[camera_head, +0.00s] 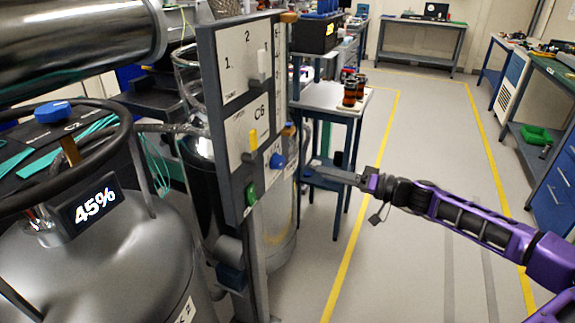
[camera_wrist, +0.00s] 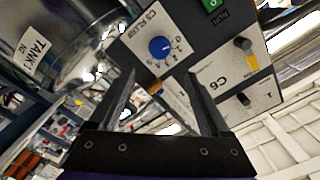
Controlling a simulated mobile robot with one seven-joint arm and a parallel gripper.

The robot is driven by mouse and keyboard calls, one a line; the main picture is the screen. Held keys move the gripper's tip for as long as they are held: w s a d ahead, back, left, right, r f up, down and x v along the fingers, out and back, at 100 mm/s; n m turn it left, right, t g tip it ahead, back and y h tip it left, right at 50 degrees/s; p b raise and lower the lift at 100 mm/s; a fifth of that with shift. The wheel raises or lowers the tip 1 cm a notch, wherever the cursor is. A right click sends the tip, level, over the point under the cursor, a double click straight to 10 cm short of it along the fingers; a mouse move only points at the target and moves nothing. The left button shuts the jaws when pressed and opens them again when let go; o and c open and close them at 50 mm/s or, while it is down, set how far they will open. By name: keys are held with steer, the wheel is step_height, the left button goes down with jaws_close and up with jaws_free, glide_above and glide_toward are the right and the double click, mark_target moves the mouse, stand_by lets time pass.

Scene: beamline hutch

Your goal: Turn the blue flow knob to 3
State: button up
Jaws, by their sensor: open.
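The blue flow knob (camera_head: 277,160) sits on a white plate low on the grey panel in the head view. In the wrist view the blue knob (camera_wrist: 161,47) is on its white dial plate (camera_wrist: 139,28), with a small number scale beside it. A pale mark shows on the knob, but I cannot tell which number it points to. My gripper (camera_head: 312,168) is open and empty, to the right of the knob and apart from it. In the wrist view my gripper (camera_wrist: 160,75) has its two fingers spread, with the knob between and beyond their tips.
The panel (camera_head: 210,95) also carries a yellow C6 lever (camera_head: 254,140), a green switch (camera_head: 251,194) and a white slider. A grey tank (camera_head: 110,260) with a handwheel and 45% display stands left. A small table (camera_head: 325,97) stands behind.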

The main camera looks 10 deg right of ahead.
mark_target(283, 163)
steer(key=x, duration=1.1)
steer(key=shift+w+a, duration=0.15)
steer(key=shift+a, duration=0.05)
jaws_close()
